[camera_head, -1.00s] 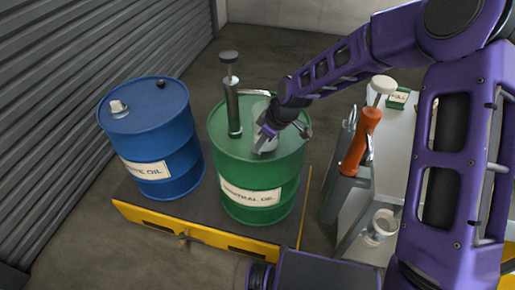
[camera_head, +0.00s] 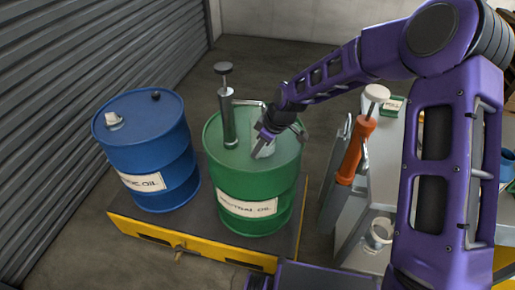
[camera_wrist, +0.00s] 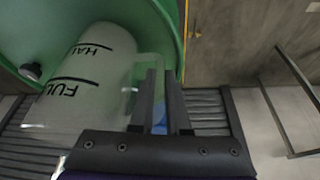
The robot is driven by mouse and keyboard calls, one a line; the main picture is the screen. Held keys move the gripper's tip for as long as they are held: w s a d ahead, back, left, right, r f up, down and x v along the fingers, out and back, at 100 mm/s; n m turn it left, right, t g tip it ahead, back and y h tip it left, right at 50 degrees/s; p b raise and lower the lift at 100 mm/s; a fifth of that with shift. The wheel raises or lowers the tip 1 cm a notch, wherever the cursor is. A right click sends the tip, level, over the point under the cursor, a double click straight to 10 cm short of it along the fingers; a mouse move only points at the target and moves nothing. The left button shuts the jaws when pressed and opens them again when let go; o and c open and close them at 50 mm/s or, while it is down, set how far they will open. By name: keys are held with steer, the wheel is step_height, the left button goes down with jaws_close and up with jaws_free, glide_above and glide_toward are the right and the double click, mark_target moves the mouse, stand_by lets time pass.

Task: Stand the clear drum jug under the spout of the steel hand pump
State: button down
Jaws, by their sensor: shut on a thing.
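The clear jug (camera_head: 265,147) stands on or just above the top of the green drum (camera_head: 240,185), partly hidden by my gripper. In the wrist view the jug (camera_wrist: 98,75) shows HALF and FULL marks. My gripper (camera_head: 263,139) is shut on the jug's handle, which also shows between the fingers in the wrist view (camera_wrist: 148,70). The steel hand pump (camera_head: 228,115) stands upright on the green drum, left of the jug. Its spout (camera_head: 248,102) reaches right, toward the jug and my gripper. Whether the jug is exactly under the spout's end I cannot tell.
A blue drum (camera_head: 148,165) stands left of the green one on a yellow-edged pallet (camera_head: 190,245). An orange pump (camera_head: 356,150) is at a grey bench (camera_head: 390,160) on the right. A white cup-like thing (camera_head: 380,233) sits lower there. Floor behind the drums is clear.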

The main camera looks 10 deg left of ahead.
steer(key=shift+f+b, duration=0.4)
steer(key=shift+f, duration=0.2)
steer(key=c, duration=0.8)
jaws_free()
steer(key=p+v, duration=0.3)
steer(key=v, duration=1.4)
steer(key=shift+d+r, duration=0.1)
steer(key=shift+r, duration=0.1)
